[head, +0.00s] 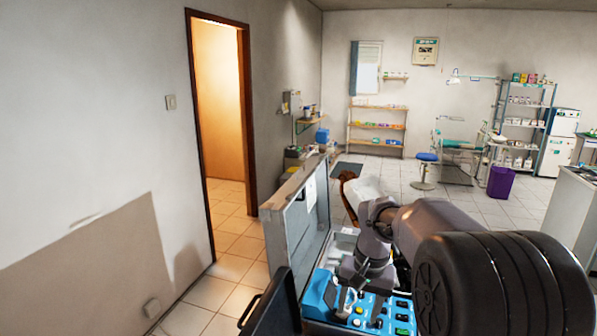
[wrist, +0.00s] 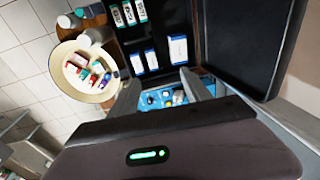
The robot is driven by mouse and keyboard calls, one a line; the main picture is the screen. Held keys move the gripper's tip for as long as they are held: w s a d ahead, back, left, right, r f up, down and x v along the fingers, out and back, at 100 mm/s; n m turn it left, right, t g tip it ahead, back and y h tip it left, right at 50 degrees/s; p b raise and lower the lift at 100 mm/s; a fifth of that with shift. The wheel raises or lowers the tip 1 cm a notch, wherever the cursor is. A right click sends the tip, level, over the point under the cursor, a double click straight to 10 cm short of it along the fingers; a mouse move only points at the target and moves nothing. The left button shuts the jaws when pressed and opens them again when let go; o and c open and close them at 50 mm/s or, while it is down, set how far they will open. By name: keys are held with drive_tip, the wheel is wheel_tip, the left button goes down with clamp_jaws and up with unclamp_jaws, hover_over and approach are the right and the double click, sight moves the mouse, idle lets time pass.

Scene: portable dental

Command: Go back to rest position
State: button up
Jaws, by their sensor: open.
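My gripper (head: 346,298) is low over the blue control panel (head: 372,312) of an open portable dental case (head: 293,222). In the wrist view my gripper's grey fingers (wrist: 204,88) stand apart with the blue panel (wrist: 152,101) behind them. I see nothing held between them. Whether the fingertips touch the panel I cannot tell. My dark arm covers the right side of the case in the head view.
In the wrist view a round tray (wrist: 70,62) of small bottles stands beside the case. The case's upright lid is close left of my arm in the head view. A doorway (head: 222,120) is at left; tiled floor (head: 395,170) lies open beyond. A purple bin (head: 501,183) stands farther right.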

drive_tip(key=s+a+r+t+b, duration=0.1)
drive_tip(key=s+r+b, duration=0.15)
drive_tip(key=s, duration=0.45)
drive_tip(key=s+a+r+t+b, duration=0.1)
drive_tip(key=s+b, duration=0.3)
drive_tip(key=s, duration=0.2)
drive_tip(key=s+f+t+b, duration=0.1)
drive_tip(key=s+f+b, duration=0.1)
drive_tip(key=s, duration=0.5)
drive_tip(key=s+a+f+t+y+b, duration=0.1)
drive_tip(key=s+f+b, duration=0.1)
drive_tip(key=s, duration=0.5)
drive_tip(key=shift+s+a+f+m+t, duration=0.2)
drive_tip(key=shift+s+f+m+t, duration=0.15)
drive_tip(key=shift+f, duration=0.5)
drive_tip(key=shift+c, duration=0.5)
